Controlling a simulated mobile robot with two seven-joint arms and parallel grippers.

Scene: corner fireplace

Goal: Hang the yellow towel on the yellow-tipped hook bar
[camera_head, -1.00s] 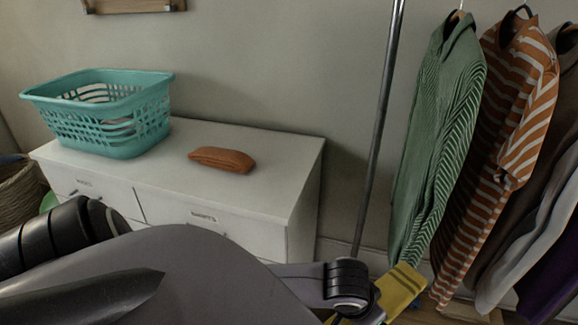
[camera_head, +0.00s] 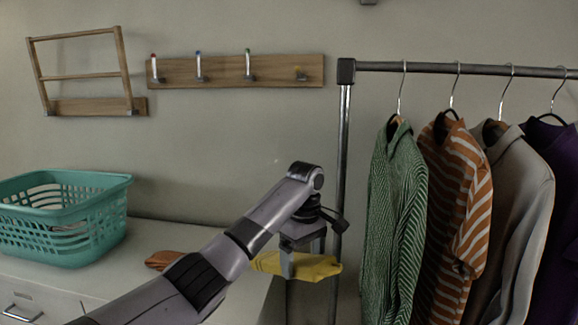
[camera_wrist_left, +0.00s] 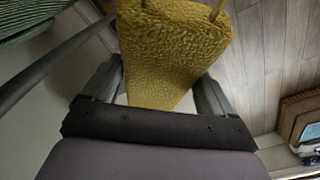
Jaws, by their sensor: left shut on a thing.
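The yellow towel (camera_head: 309,267) is held in my left gripper (camera_head: 297,268) in the head view, beside the rack's upright pole and above the dresser's right end. In the left wrist view the textured yellow towel (camera_wrist_left: 172,50) lies between the two fingers of my left gripper (camera_wrist_left: 160,90), with loops at its far end. The wooden hook bar (camera_head: 225,70) is on the wall above and to the left. My right gripper is not in view.
A metal clothes rack (camera_head: 343,150) with several hanging garments stands right of my left arm. A teal basket (camera_head: 65,215) and a folded orange cloth (camera_head: 165,259) are on the white dresser (camera_head: 150,235). A wooden wall rack (camera_head: 80,75) hangs left of the hook bar.

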